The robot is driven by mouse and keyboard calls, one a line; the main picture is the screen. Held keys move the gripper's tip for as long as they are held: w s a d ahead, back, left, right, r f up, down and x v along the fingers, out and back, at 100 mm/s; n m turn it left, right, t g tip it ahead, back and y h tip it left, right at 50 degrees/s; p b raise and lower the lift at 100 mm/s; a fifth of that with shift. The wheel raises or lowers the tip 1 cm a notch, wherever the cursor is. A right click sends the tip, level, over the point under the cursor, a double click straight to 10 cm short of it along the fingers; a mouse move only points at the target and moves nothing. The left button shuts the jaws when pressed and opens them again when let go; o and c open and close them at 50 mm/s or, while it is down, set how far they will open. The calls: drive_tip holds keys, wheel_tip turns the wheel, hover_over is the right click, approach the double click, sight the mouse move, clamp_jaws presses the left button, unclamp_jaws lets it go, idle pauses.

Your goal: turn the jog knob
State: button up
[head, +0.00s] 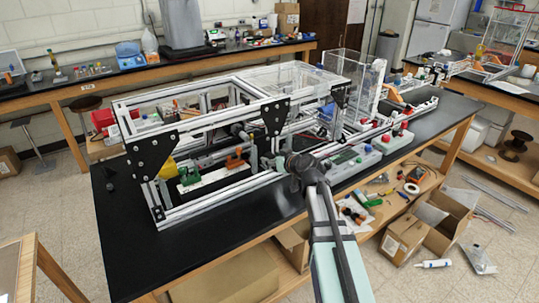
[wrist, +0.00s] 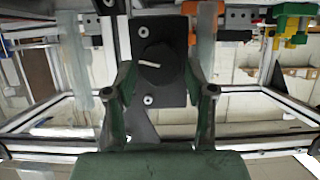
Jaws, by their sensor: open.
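The jog knob (wrist: 156,63) shows in the wrist view as a round black knob with a white pointer line. It sits on a dark plate (wrist: 173,96) with light screws, fixed to the extrusion frame. The pointer line lies nearly level, tilted slightly. My gripper (wrist: 164,76) is open, with one finger on each side of the knob and gaps visible between. Whether the fingertips are level with the knob in depth, I cannot tell. In the head view my gripper (head: 283,165) is at the front rail of the frame (head: 222,192), and I cannot make out the knob there.
Green and orange parts (wrist: 292,22) sit at the upper right of the wrist view. In the head view, grey boxes with red buttons (head: 391,139) stand right of my gripper on the black bench (head: 240,222). The bench's front left is clear.

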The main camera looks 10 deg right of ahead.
drive_tip(key=shift+x, duration=1.25)
drive_tip(key=c, duration=0.9)
drive_tip(key=shift+f+b, duration=0.1)
drive_tip(key=shift+b, duration=0.3)
